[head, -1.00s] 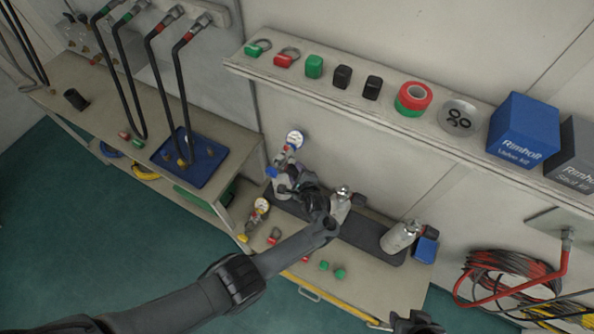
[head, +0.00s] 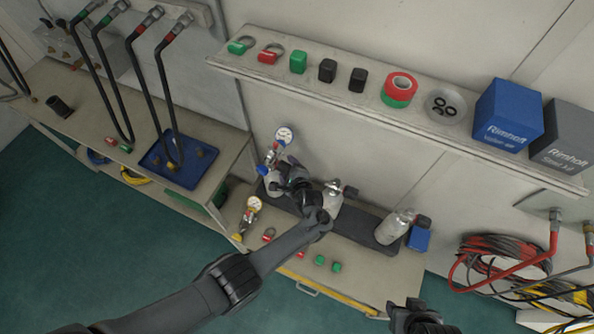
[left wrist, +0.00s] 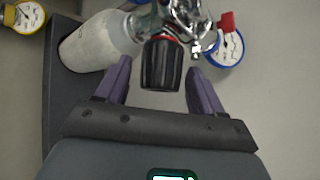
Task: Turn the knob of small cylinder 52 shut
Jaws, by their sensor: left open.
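A pale small cylinder (left wrist: 98,42) with a metal valve (left wrist: 185,15) and a black ribbed knob (left wrist: 161,63) fills the top of the left wrist view. No number is readable on it. My left gripper (left wrist: 158,76) is open, with one purple finger on each side of the knob and a gap visible on both sides. In the head view my left gripper (head: 288,178) is at the leftmost cylinder (head: 270,184) on the bench and partly hides it. My right gripper (head: 417,318) shows only in part at the bottom edge, its jaws unclear.
A gauge (head: 284,135) stands above the leftmost cylinder. Two more cylinders, a middle one (head: 333,198) and a right one (head: 396,228), stand along the dark mat. A loose gauge (head: 254,204) and several red and green caps lie in front. A shelf (head: 330,104) runs above.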

